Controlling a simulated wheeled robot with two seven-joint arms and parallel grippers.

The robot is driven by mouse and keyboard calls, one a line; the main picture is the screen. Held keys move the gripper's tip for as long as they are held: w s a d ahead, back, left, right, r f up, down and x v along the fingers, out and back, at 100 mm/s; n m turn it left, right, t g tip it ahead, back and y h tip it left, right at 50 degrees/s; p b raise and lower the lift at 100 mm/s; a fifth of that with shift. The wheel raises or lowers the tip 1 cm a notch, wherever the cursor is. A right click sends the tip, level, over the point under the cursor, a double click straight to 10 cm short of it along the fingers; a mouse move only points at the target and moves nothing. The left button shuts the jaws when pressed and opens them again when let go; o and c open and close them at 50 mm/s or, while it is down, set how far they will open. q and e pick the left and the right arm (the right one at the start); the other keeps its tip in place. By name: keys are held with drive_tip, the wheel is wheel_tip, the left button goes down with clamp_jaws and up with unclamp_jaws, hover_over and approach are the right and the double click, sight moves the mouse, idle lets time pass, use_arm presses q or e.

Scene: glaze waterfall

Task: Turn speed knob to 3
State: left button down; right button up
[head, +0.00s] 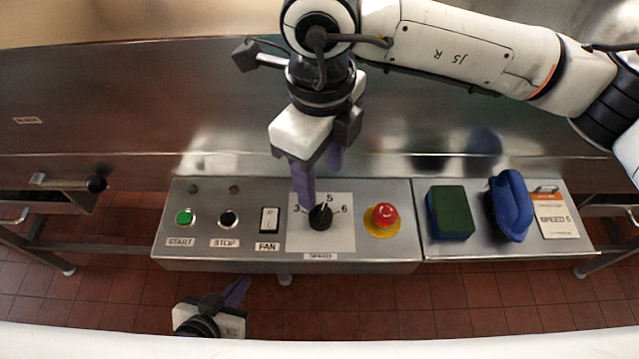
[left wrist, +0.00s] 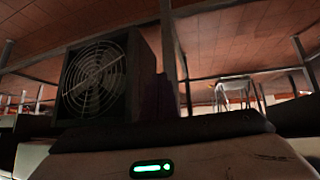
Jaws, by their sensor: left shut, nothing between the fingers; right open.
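The black speed knob (head: 321,217) sits on a light dial plate (head: 345,238) in the steel control panel. The numbers 3, 5 and 6 are readable around it. Its pointer appears to aim up and slightly right, near the 5. My right gripper (head: 319,174) is open above the knob, its purple fingers pointing down. One finger ends just left of and behind the knob; the other is farther back. I cannot tell whether either touches it. My left gripper (head: 238,291) is shut and empty, low in front of the panel.
A green start button (head: 185,217), black stop button (head: 228,218), fan switch (head: 269,220) and red emergency button (head: 385,215) flank the knob. A green-topped sponge (head: 450,212), blue-handled tool (head: 510,205) and speed card (head: 556,215) lie right. A boxed fan (left wrist: 97,78) shows in the left wrist view.

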sight(320, 213)
drive_tip(key=f, duration=0.3)
drive_tip(key=shift+s, duration=0.35)
wheel_tip(320, 213, down, 5)
drive_tip(key=shift+f+p, duration=0.2)
drive_tip(key=shift+p, duration=0.25)
use_arm(q)
drive_tip(key=shift+s+r, duration=0.1)
drive_tip(key=shift+s, duration=0.7)
use_arm(e)
drive_tip(key=shift+f, duration=0.45)
